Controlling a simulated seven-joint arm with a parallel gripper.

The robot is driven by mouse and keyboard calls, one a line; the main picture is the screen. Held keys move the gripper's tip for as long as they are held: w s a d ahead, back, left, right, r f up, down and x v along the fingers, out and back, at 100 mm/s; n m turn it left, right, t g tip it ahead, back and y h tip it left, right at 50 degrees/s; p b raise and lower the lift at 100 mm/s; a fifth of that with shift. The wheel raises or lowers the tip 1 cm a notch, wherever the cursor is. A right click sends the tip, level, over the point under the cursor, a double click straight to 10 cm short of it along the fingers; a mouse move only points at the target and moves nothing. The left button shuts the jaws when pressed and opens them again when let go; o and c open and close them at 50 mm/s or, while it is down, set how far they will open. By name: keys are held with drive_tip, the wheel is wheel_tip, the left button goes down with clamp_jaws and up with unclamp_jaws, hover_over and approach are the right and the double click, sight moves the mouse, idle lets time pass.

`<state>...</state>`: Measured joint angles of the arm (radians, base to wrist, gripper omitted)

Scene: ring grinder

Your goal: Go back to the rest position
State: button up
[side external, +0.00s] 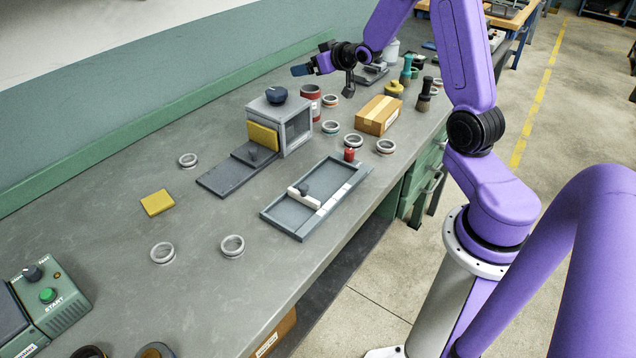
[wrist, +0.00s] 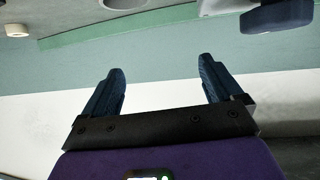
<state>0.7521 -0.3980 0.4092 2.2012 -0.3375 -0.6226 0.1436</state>
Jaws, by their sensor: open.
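My gripper (side external: 301,69) is raised above the far part of the bench in the side view, with its blue fingers pointing left toward the wall. In the wrist view my gripper (wrist: 162,82) shows two dark blue fingers spread wide apart with nothing between them. Below and left of it in the side view stands the grey box-like grinder (side external: 296,133) with a dark knob (side external: 276,95) on top and a yellow panel (side external: 262,137) at its front. My gripper touches nothing that I can see.
A grey tray (side external: 284,214) holds a white slider. Several metal rings, including one ring (side external: 232,245), lie about the bench (side external: 200,215). A cardboard box (side external: 379,115), a red cylinder (side external: 311,103) and a green START unit (side external: 55,300) also stand there. A yellow pad (side external: 157,202) lies at left.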

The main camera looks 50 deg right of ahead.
drive_tip(key=shift+n+g+y, duration=0.7)
drive_tip(key=shift+y, duration=0.1)
drive_tip(key=a, duration=0.5)
drive_tip(key=s+a, duration=0.1)
drive_tip(key=a, duration=0.2)
drive_tip(key=shift+a+r, duration=0.25)
drive_tip(key=shift+a, duration=0.05)
drive_tip(key=s+a+f+n+g+y, duration=0.1)
drive_tip(key=s+a+n+g+y, duration=0.35)
drive_tip(key=s+a, duration=1.4)
drive_tip(key=s+n+g+h, duration=0.4)
drive_tip(key=s+n+g, duration=0.2)
drive_tip(key=s, duration=1.3)
drive_tip(key=shift+s+n+g, duration=0.35)
drive_tip(key=shift+s+n, duration=0.05)
drive_tip(key=shift+n, duration=0.45)
